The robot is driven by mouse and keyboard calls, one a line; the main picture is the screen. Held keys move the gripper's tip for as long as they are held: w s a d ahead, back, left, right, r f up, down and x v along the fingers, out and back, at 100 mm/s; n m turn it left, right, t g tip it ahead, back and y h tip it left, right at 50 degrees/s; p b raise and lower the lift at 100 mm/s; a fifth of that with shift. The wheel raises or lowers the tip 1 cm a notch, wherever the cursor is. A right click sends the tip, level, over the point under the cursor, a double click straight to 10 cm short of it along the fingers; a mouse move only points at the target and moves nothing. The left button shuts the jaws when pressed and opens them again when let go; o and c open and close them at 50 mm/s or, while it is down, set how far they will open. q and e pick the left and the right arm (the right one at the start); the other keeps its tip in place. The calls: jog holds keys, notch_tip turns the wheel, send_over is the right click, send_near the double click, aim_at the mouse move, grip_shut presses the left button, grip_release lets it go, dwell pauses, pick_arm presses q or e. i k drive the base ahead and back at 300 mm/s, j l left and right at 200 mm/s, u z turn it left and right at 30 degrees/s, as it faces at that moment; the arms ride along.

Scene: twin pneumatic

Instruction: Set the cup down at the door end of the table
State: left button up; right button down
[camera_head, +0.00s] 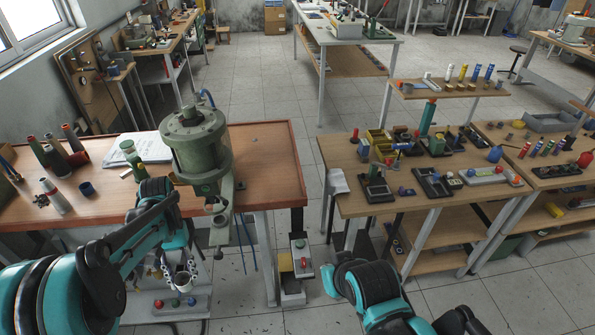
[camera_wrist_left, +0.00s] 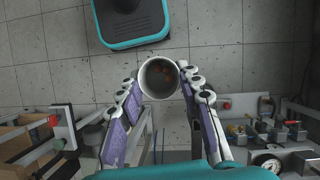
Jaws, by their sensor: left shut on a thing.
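My left gripper (camera_wrist_left: 160,88) is shut on a pale round cup (camera_wrist_left: 146,92). In the left wrist view I look down into its open mouth, where small reddish specks show in the dark inside. A finger lies on each side of it. In the head view my left gripper (camera_head: 179,274) is low in front of the orange-brown table (camera_head: 268,165), beyond its near edge and off its top. The cup's outline is hard to make out there. My right arm shows at the bottom, with its gripper out of sight. No door is clearly visible.
A green cylindrical machine (camera_head: 196,145) stands on the table's near edge. White papers (camera_head: 148,149) and several cones and bottles sit left of it; the table's right part is mostly bare. A button panel (camera_head: 182,305) lies below my left gripper. A cluttered wooden table (camera_head: 350,203) stands right across an aisle.

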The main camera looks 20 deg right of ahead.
aim_at(276, 183)
jog(key=k+l, duration=0.1)
jog(key=l, duration=0.25)
jog(key=k+l, duration=0.15)
jog(key=l, duration=0.15)
jog(key=k+l+u, duration=0.1)
jog(key=l, duration=0.25)
jog(key=i+l, duration=0.7)
jog(key=i, duration=0.25)
jog(key=i+l+z, duration=0.1)
jog(key=i+l, duration=0.25)
jog(key=i, duration=0.1)
